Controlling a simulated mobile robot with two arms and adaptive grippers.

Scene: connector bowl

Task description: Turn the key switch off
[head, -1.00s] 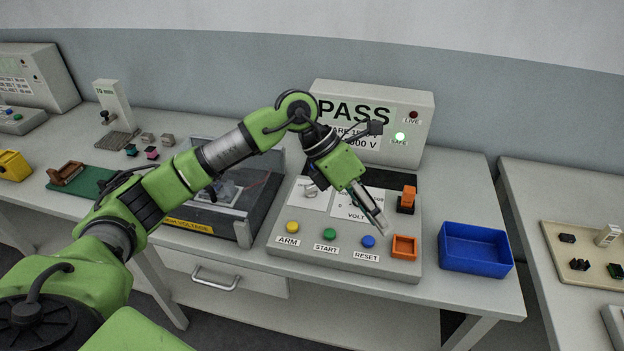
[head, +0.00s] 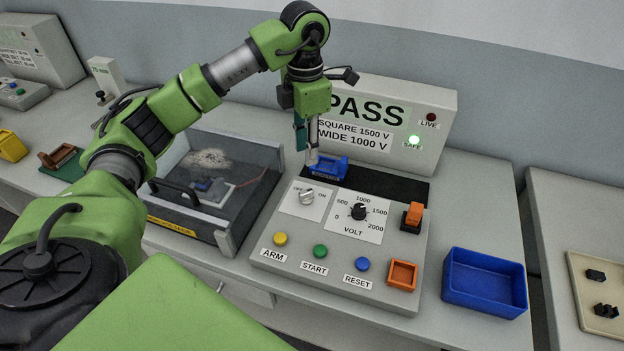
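The key switch (head: 306,196) is a small silver knob on a white plate between the marks OFF and ON, on the sloped grey control panel (head: 262,248). Its exact turn is too small to read. My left gripper (head: 312,162) points down behind the switch, over the panel's dark back strip. It is beside a small blue block (head: 331,168) and apart from the switch. Its fingers are seen edge-on, so their opening and any contact with the block are unclear. My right gripper is not in view.
The VOLT dial (head: 359,212), an orange switch (head: 413,215) and ARM, START and RESET buttons share the panel. A tester display (head: 385,115) reads PASS with the green SAFE lamp lit. A clear-lidded box (head: 232,165) is left; an empty blue bin (head: 484,283) is right.

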